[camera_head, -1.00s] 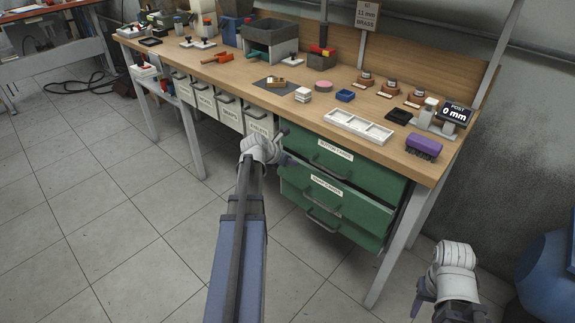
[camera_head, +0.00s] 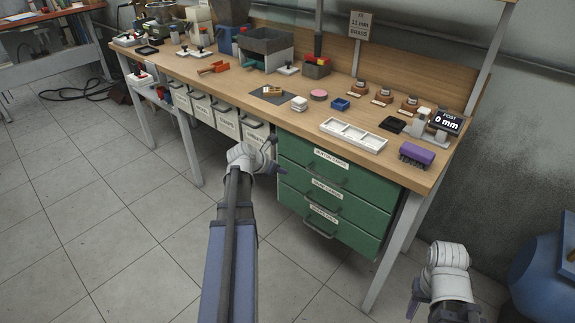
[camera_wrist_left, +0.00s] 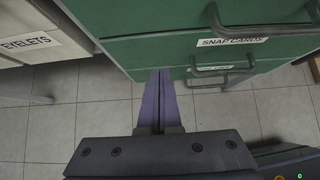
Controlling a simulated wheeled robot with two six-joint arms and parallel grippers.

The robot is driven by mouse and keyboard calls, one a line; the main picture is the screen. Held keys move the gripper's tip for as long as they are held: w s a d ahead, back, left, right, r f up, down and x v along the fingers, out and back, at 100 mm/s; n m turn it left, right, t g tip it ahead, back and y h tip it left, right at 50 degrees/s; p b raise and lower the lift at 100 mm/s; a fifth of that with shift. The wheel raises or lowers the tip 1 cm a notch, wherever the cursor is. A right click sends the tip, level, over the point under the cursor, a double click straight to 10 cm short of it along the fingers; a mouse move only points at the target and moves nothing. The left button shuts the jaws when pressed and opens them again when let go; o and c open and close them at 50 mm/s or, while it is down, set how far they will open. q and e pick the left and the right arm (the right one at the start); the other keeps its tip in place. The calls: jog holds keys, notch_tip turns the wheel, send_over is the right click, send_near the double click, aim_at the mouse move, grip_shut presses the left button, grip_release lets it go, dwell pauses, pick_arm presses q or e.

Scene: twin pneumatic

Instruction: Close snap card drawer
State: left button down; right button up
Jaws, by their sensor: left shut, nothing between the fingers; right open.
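The snap card drawer (camera_head: 345,202) is the middle drawer of a green three-drawer cabinet under the workbench. Its front looks about level with the top and bottom drawers; a small gap could not be told. Its label and handle also show in the left wrist view (camera_wrist_left: 260,24). My left gripper (camera_head: 277,168) is at the cabinet's left side, near the drawer fronts. In the left wrist view its purple fingers (camera_wrist_left: 159,95) are together and empty, just below the green front; contact cannot be told. My right gripper (camera_head: 417,297) is open and empty at the lower right, away from the cabinet.
Pale labelled bins (camera_head: 227,121) hang left of the cabinet. The floor (camera_head: 120,230) in front is clear. A blue object (camera_head: 545,270) stands at the far right.

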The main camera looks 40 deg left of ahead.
pick_arm(q)
jog(key=p+v, duration=0.3)
jog(key=v, duration=0.3)
jog(key=shift+s+r+p, duration=0.25)
jog(key=shift+s+p, duration=0.05)
jog(key=d+f+m+g+h, duration=0.1)
jog(key=d+f+m+g, duration=0.2)
jog(key=d+m, duration=0.85)
jog(key=d+f+m+g+h, duration=0.1)
jog(key=d+f+m+g, duration=0.15)
jog(key=d+m, duration=0.9)
jog(key=s+d+m+g+y, duration=0.2)
jog(key=s+d+m, duration=0.4)
jog(key=d+m, duration=0.3)
jog(key=s+d+m+g+y, duration=0.2)
jog(key=s+d+m, duration=0.45)
jog(key=d, duration=0.45)
notch_tip(320, 180, up, 17)
jog(key=p, duration=1.7)
jog(key=shift+w, duration=0.4)
